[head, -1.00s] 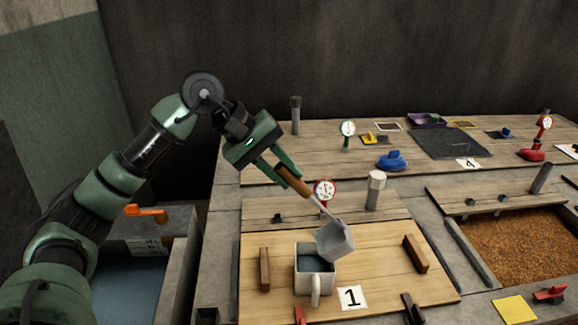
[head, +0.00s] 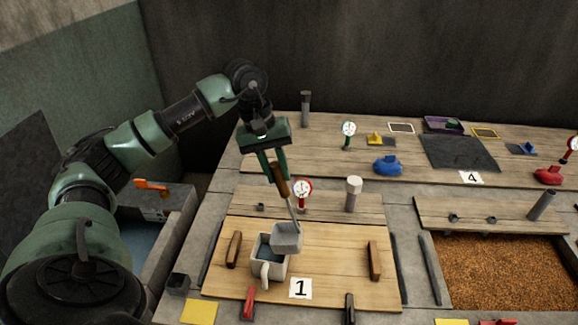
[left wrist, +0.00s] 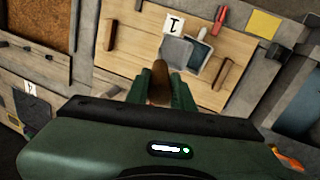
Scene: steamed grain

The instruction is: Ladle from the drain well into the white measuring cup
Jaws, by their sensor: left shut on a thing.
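My left gripper (head: 274,163) is shut on the brown wooden handle of the ladle (head: 287,238). The ladle hangs down with its square grey-white bowl over the right rim of the white measuring cup (head: 267,270); I cannot tell whether they touch. The cup stands upright on the wooden board by the number 1 card, with dark liquid or a dark inside showing. In the left wrist view the ladle bowl (left wrist: 176,51) lies beside the cup (left wrist: 199,60). The drain well (head: 146,240), with bluish water, is at the left, partly hidden by my left arm. My right gripper is not in view.
Two wooden blocks (head: 375,261) flank the cup on the board. A red-rimmed gauge (head: 302,188) and a grey post (head: 353,194) stand behind it. A grain-filled bed (head: 500,270) lies at the right. An orange lever (head: 151,185) sits above the well.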

